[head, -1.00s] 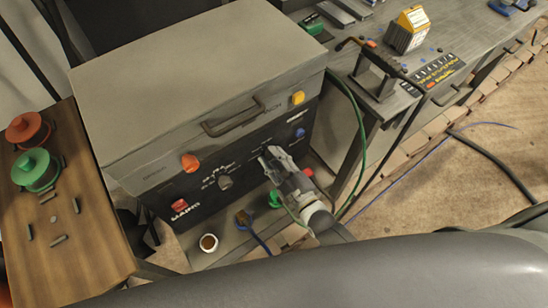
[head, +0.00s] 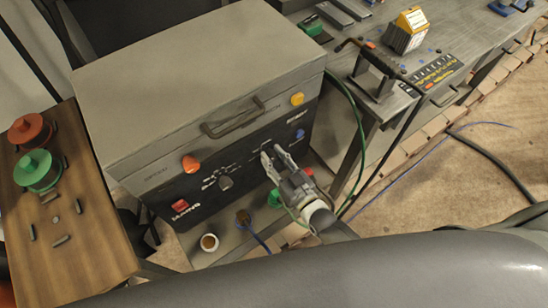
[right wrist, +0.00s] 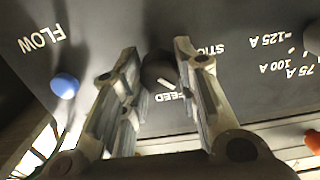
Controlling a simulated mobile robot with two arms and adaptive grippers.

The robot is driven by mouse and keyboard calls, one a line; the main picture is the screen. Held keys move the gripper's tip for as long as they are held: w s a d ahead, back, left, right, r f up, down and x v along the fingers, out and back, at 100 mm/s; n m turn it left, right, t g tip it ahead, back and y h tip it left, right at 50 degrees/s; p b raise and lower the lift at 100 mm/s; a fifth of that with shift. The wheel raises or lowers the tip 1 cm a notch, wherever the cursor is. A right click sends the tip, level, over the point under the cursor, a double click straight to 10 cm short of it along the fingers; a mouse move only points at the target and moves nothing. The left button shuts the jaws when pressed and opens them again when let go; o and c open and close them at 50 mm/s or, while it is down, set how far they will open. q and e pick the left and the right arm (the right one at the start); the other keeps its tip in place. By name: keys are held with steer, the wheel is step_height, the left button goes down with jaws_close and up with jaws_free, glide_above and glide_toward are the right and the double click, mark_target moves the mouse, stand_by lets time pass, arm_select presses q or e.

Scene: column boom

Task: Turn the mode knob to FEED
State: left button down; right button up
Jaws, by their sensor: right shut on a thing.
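The mode knob (right wrist: 158,72) is dark and round, with a white pointer mark, on the machine's black front panel. In the right wrist view the STICK and FEED lettering appears upside down, and the pointer slants down and right towards the FEED lettering (right wrist: 168,97). My right gripper (right wrist: 157,55) is shut on the knob, one finger on each side. In the head view my right gripper (head: 272,153) reaches the panel and hides the knob. My left gripper is not in view.
The panel also bears a blue FLOW knob (right wrist: 65,85), a grey knob (head: 225,183), an orange knob (head: 190,163) and a red MAINS switch (head: 181,206). A cup (head: 209,243) stands on the ledge below. A wooden table (head: 75,265) is left, a metal bench right.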

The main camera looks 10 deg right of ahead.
steer(key=m, duration=0.4)
steer(key=shift+d+m+b, duration=0.1)
steer(key=shift+m+b, duration=0.45)
steer(key=shift+m, duration=1.55)
steer(key=o, duration=1)
steer(key=v, duration=1.2)
steer(key=shift+w+d, duration=0.1)
